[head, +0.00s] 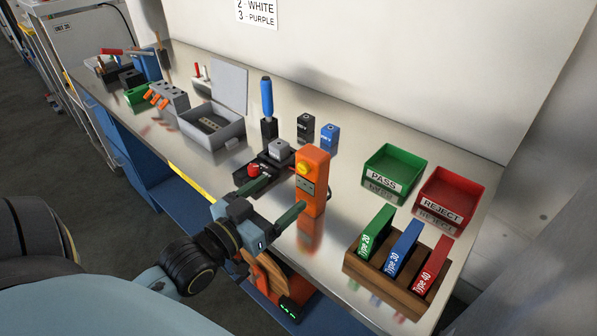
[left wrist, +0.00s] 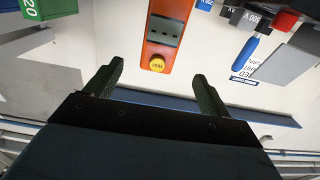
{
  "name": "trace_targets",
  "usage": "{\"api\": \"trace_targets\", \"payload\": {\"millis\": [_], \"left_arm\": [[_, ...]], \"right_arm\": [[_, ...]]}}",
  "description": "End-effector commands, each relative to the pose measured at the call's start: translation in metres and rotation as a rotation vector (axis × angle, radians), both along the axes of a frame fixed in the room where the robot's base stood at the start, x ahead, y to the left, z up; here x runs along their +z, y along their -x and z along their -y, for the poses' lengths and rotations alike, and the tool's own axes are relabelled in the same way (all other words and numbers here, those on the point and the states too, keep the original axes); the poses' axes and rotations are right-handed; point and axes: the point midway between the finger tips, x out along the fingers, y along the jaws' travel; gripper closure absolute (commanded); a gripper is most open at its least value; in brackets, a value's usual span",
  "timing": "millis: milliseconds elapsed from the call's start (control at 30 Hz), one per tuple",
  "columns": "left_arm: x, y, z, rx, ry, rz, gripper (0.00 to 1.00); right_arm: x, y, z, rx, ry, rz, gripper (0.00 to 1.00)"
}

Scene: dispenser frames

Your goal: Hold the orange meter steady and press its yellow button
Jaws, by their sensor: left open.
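The orange meter (head: 312,180) stands upright on the shiny bench, with a yellow button (head: 303,168) high on its front and a grey panel below. In the left wrist view the meter (left wrist: 171,12) appears upside down, and its yellow button (left wrist: 157,63) faces the space between my fingers. My left gripper (head: 281,191) is open and empty in front of the meter. Its two dark green fingers (left wrist: 155,82) are spread wide and do not appear to be around the meter. My right gripper is not in view.
Behind the meter are a black fixture with a red knob (head: 253,170) and a blue-handled tool (head: 267,98). A rack of Type cards (head: 385,283), a green PASS bin (head: 393,172) and a red REJECT bin (head: 447,200) stand to the right. A grey open box (head: 212,129) stands left.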

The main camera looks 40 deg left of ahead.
Motion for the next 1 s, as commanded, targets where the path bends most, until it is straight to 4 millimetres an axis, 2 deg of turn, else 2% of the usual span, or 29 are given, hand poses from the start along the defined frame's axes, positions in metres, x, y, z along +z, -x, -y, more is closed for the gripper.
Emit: {"api": "trace_targets", "payload": {"millis": [233, 333, 700, 1000], "left_arm": [[0.000, -0.035, 0.002, 0.000, -0.001, 0.003, 0.18], [0.000, -0.052, 0.004, 0.000, -0.001, 0.003, 0.18], [0.000, -0.111, 0.009, 0.000, 0.001, 0.001, 0.18], [-0.001, -0.129, 0.010, 0.000, 0.000, -0.002, 0.18]], "right_arm": [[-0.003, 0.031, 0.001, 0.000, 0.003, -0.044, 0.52], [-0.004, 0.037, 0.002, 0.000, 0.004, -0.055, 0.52], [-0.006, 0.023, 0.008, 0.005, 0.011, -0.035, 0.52], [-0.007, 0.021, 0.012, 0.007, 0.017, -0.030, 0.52]]}}
